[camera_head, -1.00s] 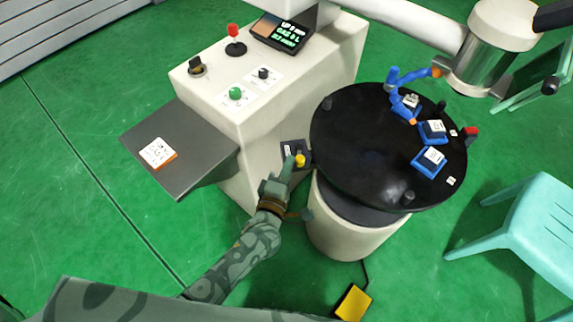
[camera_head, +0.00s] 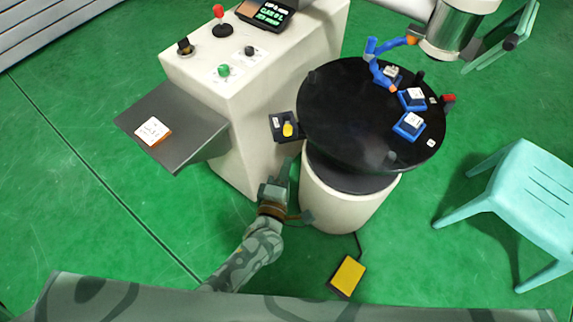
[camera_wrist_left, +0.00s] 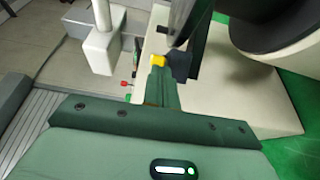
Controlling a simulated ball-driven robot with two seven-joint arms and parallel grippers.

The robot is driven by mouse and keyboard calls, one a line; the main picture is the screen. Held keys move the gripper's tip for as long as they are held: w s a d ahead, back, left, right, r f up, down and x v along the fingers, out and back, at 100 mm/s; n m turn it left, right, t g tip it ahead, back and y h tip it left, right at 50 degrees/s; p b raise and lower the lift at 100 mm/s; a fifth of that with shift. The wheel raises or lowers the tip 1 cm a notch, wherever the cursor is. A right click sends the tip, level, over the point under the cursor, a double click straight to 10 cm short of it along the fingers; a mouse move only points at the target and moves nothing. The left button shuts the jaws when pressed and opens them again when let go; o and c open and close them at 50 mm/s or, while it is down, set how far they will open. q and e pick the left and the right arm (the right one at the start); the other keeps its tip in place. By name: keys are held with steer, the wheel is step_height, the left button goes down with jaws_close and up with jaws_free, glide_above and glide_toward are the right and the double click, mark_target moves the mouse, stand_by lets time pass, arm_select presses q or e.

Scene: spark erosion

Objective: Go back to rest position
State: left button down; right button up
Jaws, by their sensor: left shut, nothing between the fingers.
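My left gripper (camera_head: 284,172) is shut and empty in the head view. It is below the small dark box with a yellow knob (camera_head: 287,129) on the side of the white machine (camera_head: 255,105), apart from the knob. The fingers point up the picture, between the machine and the round black table's white pedestal (camera_head: 345,195). In the left wrist view the yellow knob (camera_wrist_left: 157,60) shows beyond the fingers. My right gripper is not in view.
The round black table (camera_head: 345,120) carries blue fixtures and a blue jointed hose. A grey shelf (camera_head: 180,140) juts from the machine. A yellow pedal (camera_head: 347,276) lies on the green floor, and a turquoise stool (camera_head: 525,195) stands at right. The left floor is clear.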

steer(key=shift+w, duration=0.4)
